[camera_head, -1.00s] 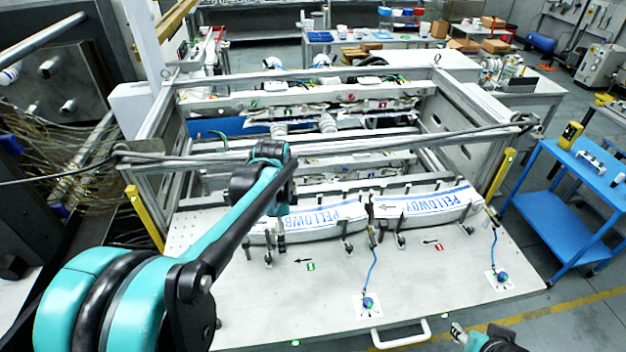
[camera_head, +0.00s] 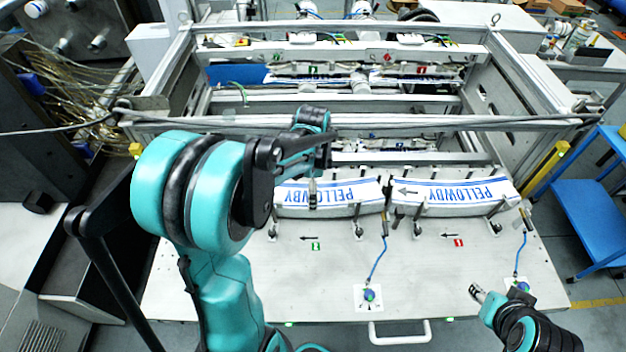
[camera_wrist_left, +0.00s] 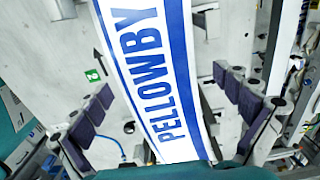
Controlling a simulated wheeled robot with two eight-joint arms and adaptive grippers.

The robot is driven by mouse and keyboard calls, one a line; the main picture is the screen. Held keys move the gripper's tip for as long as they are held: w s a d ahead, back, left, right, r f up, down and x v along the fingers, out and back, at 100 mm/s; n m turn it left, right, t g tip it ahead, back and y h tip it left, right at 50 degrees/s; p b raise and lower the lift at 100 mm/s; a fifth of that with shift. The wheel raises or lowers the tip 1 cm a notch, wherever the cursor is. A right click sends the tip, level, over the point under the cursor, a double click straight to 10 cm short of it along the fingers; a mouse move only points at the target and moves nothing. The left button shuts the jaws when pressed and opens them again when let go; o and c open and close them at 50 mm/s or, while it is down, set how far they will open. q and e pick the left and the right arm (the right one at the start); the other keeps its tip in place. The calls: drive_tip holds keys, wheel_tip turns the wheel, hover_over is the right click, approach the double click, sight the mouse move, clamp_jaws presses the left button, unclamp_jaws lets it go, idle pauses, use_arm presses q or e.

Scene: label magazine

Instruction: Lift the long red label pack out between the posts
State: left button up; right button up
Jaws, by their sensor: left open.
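Two long white packs with blue stripes and PELLOWBY lettering lie end to end: the left pack (camera_head: 345,205) and the right pack (camera_head: 450,197). Neither pack looks red; a small red marker (camera_head: 459,243) is on the plate before the right one, a green marker (camera_head: 315,246) before the left one. My left gripper (camera_head: 312,190) is over the left pack. In the left wrist view its open jaws (camera_wrist_left: 165,100) have purple pads on either side of a lettered pack (camera_wrist_left: 150,70), apart from it. My right gripper (camera_head: 478,292) is low at the right, its jaw gap unclear.
Several small dark posts and clamps stand along the packs. Two blue knobs with cables, one a left knob (camera_head: 369,294), sit on the pale plate (camera_head: 220,300). Metal frame rails cross behind, and a blue cart (camera_head: 590,220) stands right.

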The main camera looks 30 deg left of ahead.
use_arm(q)
drive_tip(key=shift+f, duration=0.3)
drive_tip(key=shift+s, duration=0.35)
drive_tip(key=shift+w, duration=0.15)
drive_tip(key=c, duration=1.6)
drive_tip(key=shift+r+p, duration=4.35)
drive_tip(key=shift+r, duration=2.15)
drive_tip(key=shift+c, duration=0.2)
use_arm(e)
wheel_tip(320, 180, up, 9)
drive_tip(key=shift+s, duration=0.25)
drive_tip(key=shift+f, duration=0.1)
